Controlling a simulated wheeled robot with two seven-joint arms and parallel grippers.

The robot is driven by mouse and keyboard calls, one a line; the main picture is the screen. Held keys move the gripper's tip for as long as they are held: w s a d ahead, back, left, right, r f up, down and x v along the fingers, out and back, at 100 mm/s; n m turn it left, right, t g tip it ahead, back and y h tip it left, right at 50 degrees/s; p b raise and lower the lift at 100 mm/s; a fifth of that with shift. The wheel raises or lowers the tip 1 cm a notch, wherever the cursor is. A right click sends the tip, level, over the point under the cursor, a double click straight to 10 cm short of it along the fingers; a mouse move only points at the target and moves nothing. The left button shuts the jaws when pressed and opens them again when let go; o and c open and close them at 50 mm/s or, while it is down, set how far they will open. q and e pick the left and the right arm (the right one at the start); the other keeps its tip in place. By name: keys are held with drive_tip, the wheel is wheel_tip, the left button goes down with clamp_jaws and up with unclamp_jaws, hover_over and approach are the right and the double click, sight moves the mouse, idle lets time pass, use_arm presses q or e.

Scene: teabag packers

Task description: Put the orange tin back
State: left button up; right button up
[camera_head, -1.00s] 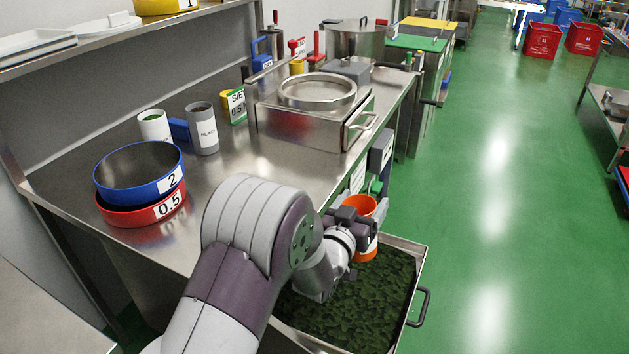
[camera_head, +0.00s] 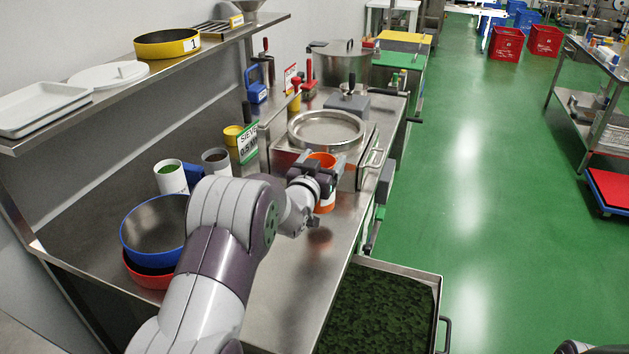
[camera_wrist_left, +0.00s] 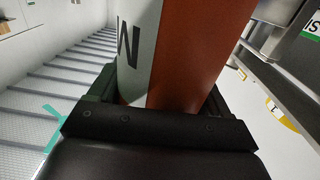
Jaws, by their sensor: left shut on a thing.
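The orange tin (camera_head: 326,203) is upright in my left gripper (camera_head: 322,181), which is shut on it. It is held above the steel bench (camera_head: 291,286), just in front of the sieve machine. In the left wrist view the tin (camera_wrist_left: 195,50) fills the middle, between the fingers (camera_wrist_left: 160,113), with a white label and part of a black letter showing. The tin's inside is hard to make out.
The steel sieve machine (camera_head: 281,165) is close behind the tin. A white cup (camera_head: 171,179), a grey cup (camera_head: 216,163) and a blue sieve ring (camera_head: 133,240) stand left. An open drawer of dark leaves (camera_head: 380,313) lies below right. The front bench strip is clear.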

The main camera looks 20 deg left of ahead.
use_arm(q)
drive_tip(key=shift+a+f, duration=0.6)
drive_tip(key=shift+a, duration=0.2)
wheel_tip(320, 180, down, 4)
drive_tip(key=shift+r, duration=0.15)
drive_tip(key=shift+s+d, duration=0.1)
drive_tip(key=shift+f, duration=0.2)
drive_tip(key=o, duration=1.3)
drive_tip(key=shift+r, duration=0.15)
